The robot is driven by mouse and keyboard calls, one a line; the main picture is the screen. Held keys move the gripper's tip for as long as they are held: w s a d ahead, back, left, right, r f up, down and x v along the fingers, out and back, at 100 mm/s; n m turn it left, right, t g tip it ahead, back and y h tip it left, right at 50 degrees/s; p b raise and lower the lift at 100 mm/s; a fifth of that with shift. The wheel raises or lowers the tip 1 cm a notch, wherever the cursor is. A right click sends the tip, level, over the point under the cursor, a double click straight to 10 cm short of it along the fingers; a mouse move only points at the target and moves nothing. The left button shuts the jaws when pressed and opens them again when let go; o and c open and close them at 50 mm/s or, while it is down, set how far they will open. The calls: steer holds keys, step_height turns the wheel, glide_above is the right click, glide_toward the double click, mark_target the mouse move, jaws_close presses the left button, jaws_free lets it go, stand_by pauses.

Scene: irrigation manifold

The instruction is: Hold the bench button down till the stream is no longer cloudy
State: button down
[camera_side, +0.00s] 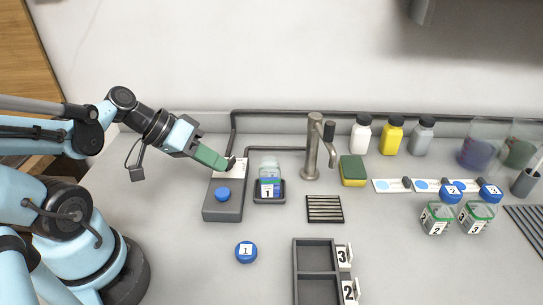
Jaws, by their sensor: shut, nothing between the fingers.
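The bench box (223,209) is dark grey with a pale top plate at its back and a round blue button (222,194) at its front. My gripper (228,165), with green fingers, is shut and empty. It reaches in from the left, its tips at the back of the box by a small dark part that they partly hide. I cannot tell whether they touch it. The tips are behind the blue button, apart from it. The metal tap (312,145) stands to the right, above a slotted drain (325,209). I can make out no stream at its spout.
An uncapped bottle marked 1 (268,184) sits in a dark holder beside the box. Its blue cap (246,252) lies in front. A sponge (353,171), capped bottles (437,217) and a numbered rack (317,265) are to the right. Bench left of the box is clear.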

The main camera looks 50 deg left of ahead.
mark_target(217, 192)
steer(key=shift+f, duration=2)
steer(key=shift+f, duration=0.1)
stand_by(0.7)
steer(key=shift+f, duration=0.4)
stand_by(4.8)
